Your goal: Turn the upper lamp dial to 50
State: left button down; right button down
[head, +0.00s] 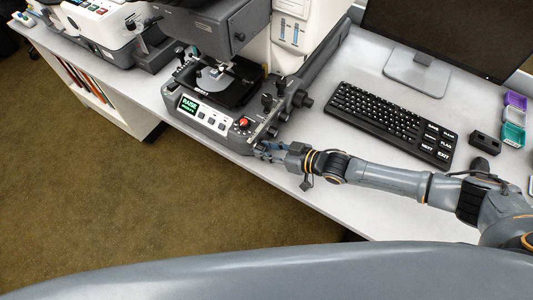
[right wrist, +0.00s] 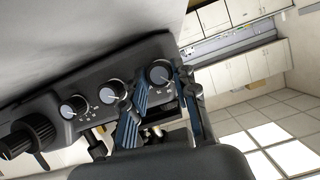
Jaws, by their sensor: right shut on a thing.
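The infrared microscope (head: 225,125) stands on the white bench, its side panel facing my right arm. In the right wrist view this dark panel carries a row of round dials with pale faces. My right gripper (head: 265,149) is at the front right corner of the microscope. In the right wrist view, its two blue-padded fingers (right wrist: 161,82) sit either side of the end dial (right wrist: 162,73) and are shut on it. The middle dial (right wrist: 112,92) and another dial (right wrist: 73,107) are free beside it. Dial labels and the exact setting are too small to read. My left gripper is not in view.
A large black knob (right wrist: 36,132) sticks out of the panel beyond the dials. A black keyboard (head: 392,125) and monitor (head: 445,30) stand to the right, beyond my right arm.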

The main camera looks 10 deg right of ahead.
jog(key=m+b, duration=0.1)
jog(key=b, duration=0.1)
jog(key=m+g+y+b, duration=0.1)
jog(key=shift+w+d+f+b, duration=0.15)
jog(key=shift+f+b, duration=0.15)
jog(key=shift+b, duration=0.05)
jog(key=shift+m+g+y+b, duration=0.4)
jog(key=shift+m+b, duration=0.25)
jog(key=shift+m, duration=0.35)
jog(key=shift+m+y, duration=0.4)
jog(key=shift+m, duration=0.2)
jog(key=shift+r+b, duration=0.1)
jog(key=shift+b, duration=0.2)
jog(key=c, duration=1)
grip_release()
